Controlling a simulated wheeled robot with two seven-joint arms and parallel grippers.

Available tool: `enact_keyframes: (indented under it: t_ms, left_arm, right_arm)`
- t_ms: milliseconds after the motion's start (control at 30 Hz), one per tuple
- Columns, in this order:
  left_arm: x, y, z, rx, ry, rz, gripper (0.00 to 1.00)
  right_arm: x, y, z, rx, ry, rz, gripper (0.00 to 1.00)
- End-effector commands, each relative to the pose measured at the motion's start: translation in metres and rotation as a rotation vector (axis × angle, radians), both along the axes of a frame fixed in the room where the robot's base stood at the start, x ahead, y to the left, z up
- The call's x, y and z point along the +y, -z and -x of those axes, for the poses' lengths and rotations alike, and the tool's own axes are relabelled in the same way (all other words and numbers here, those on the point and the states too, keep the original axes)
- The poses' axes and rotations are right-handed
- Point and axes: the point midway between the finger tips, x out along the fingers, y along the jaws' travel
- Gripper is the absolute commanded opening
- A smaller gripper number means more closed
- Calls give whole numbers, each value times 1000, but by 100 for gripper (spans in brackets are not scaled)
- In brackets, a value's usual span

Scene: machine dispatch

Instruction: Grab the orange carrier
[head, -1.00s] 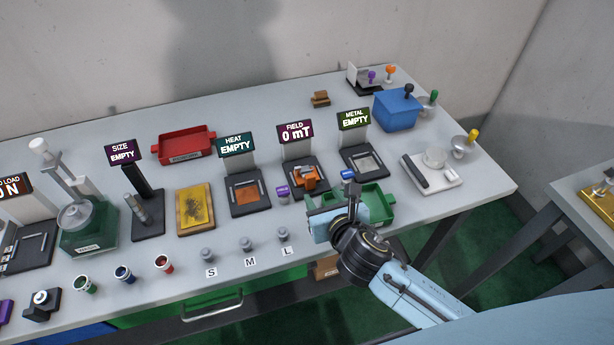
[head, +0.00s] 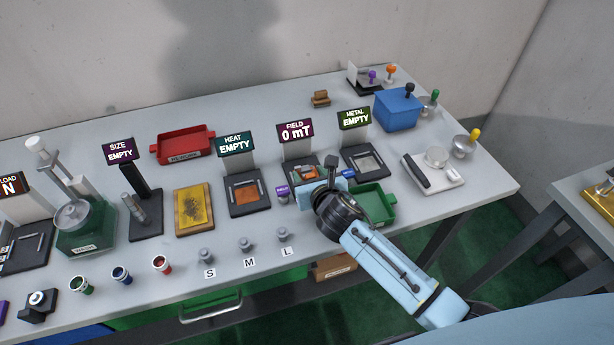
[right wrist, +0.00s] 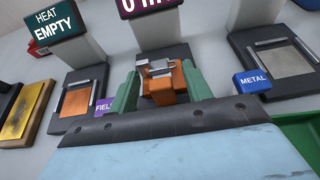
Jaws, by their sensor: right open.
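The orange carrier (right wrist: 165,88), an orange block with a grey metal bar on top, sits on the dark pad of the FIELD station (right wrist: 172,55). In the head view only a small orange part of the carrier (head: 306,172) shows, the rest being hidden by my right gripper (head: 322,182). In the right wrist view the right gripper (right wrist: 161,88) is open, with its two green fingers to the left and right of the carrier. I cannot tell whether they touch it. My left gripper is not in view.
The HEAT station (head: 247,194) stands left of the FIELD station and the METAL station (head: 365,161) right of it. A green tray (head: 376,216) lies close under my right arm. A small purple FIELD label block (head: 282,191) is beside the gripper.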

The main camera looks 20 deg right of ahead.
Motion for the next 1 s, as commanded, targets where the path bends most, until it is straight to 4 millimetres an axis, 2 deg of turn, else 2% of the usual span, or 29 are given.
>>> enact_keyframes:
  t_ms: [133, 500, 767, 867, 1000]
  left_arm:
    - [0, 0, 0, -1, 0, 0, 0]
    - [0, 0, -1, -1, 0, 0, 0]
    - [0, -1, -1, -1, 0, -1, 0]
    - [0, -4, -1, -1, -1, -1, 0]
    - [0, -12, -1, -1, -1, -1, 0]
  right_arm:
    - [0, 0, 0, 0, 0, 0, 49]
    - [0, 0, 0, 0, 0, 0, 1]
    - [0, -3, 0, -2, 0, 0, 0]
    - [-1, -12, -1, -5, 0, 1, 0]
    - [-1, -40, -1, -8, -1, 3, 0]
